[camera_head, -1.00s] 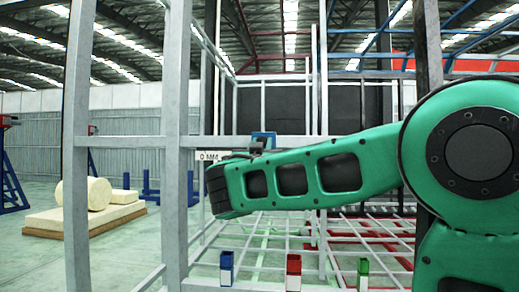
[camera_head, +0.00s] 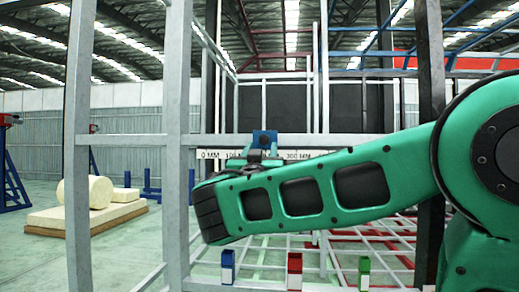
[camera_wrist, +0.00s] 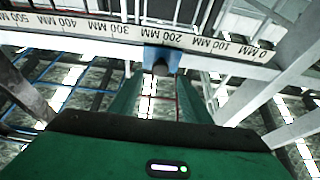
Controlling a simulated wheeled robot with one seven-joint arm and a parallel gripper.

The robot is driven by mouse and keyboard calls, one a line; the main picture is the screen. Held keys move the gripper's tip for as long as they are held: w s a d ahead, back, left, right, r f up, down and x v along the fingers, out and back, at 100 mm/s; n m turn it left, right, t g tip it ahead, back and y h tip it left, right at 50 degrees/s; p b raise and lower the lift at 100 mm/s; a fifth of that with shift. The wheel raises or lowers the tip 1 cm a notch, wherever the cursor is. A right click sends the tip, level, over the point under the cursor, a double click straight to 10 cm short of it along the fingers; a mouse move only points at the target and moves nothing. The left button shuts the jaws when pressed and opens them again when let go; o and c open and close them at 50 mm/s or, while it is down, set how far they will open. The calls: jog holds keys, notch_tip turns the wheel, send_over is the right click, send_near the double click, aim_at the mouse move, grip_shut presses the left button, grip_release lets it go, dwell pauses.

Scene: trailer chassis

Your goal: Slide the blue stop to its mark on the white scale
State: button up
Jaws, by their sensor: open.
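The blue stop (camera_head: 265,140) sits on the rail of the white scale (camera_head: 208,154). In the wrist view the stop (camera_wrist: 158,56) is beside the 200 MM label of the scale (camera_wrist: 200,43), where numbers rise to the left. My gripper (camera_wrist: 162,78) is open, its two green fingers pointing at the stop, which shows between the tips. I cannot tell whether they touch it. In the head view my gripper (camera_head: 262,160) is just below the stop, partly hidden by my green arm. Which point on the scale is the mark cannot be told.
Grey upright posts (camera_head: 177,140) stand left of the scale. Blue (camera_head: 228,266), red (camera_head: 294,270) and green (camera_head: 364,272) blocks stand low in front. A pallet with a cream roll (camera_head: 88,192) lies far left. In the wrist view a slanted grey beam (camera_wrist: 268,90) is close on the right.

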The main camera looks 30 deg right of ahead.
jog(key=v, duration=0.5)
jog(key=shift+s, duration=0.1)
dwell(0.3)
jog(key=s+d+f+g+y, duration=0.1)
jog(key=s+d+f+g, duration=0.3)
jog(key=f, duration=0.5)
jog(key=s+d+f+m+g+y, duration=0.1)
jog(key=s+d+f+g+y, duration=0.15)
jog(key=d+f, duration=0.45)
jog(key=s+d+f+g+y, duration=0.15)
jog(key=d+f+g, duration=0.25)
jog(key=f, duration=0.6)
jog(key=s+a+f+n+g+y, duration=0.1)
jog(key=s+a+f+g+y, duration=0.2)
jog(key=s+f, duration=0.5)
jog(key=s+a+f+n+g+y, duration=0.1)
jog(key=s+a+f+g+y, duration=0.3)
jog(key=s, duration=0.9)
jog(key=a+f+y, duration=0.2)
jog(key=a+f, duration=0.1)
jog(key=f, duration=0.1)
jog(key=shift+s+a+f, duration=0.25)
jog(key=shift+a+f, duration=0.05)
jog(key=shift+a, duration=0.05)
jog(key=shift+w+g, duration=0.15)
jog(key=shift+g, duration=0.1)
